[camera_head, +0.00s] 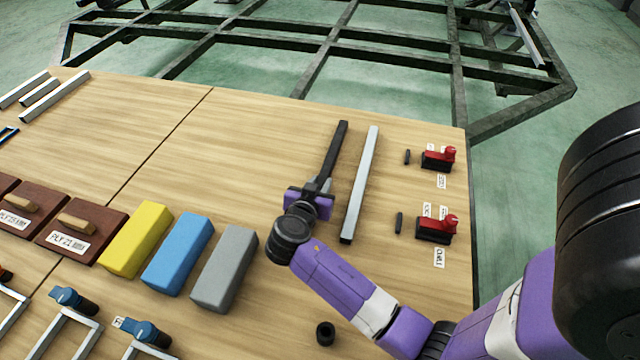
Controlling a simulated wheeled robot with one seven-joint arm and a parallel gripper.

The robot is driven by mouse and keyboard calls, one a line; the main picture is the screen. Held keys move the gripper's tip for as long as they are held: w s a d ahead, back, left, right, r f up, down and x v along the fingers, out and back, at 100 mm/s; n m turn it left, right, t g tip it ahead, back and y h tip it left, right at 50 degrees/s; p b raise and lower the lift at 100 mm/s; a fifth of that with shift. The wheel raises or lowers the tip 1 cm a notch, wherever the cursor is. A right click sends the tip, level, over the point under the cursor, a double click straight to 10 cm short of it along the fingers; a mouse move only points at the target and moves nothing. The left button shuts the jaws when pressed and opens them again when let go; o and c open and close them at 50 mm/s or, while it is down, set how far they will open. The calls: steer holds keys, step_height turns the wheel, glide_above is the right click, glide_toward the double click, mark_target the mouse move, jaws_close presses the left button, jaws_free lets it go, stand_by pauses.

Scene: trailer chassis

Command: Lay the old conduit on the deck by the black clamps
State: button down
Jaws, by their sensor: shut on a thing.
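A dark, long square-section conduit (336,150) lies along the wooden deck (260,140) or just above it; I cannot tell whether it touches. My gripper (317,190) is shut on its near end, and the purple gripper body hides that end. A light silver bar (361,185) lies just right of the dark conduit, nearly parallel to it and apart from it. Two black clamps with red tops stand at the right edge of the deck, a far one (438,158) and a near one (436,229). White labels lie beside them.
Small black pegs (407,157) stand left of the clamps. Yellow (137,239), blue (178,252) and grey (224,268) blocks sit left of my gripper. A small black ring (325,333) lies near the front. The dark metal chassis frame (330,50) lies beyond the deck. The upper middle deck is clear.

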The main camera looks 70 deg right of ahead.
steer(key=c, duration=1.2)
jaws_free()
steer(key=shift+f, duration=0.1)
steer(key=shift+o, duration=0.2)
steer(key=shift+r, duration=0.2)
steer(key=p+v, duration=0.3)
steer(key=v, duration=0.9)
steer(key=shift+f, duration=0.1)
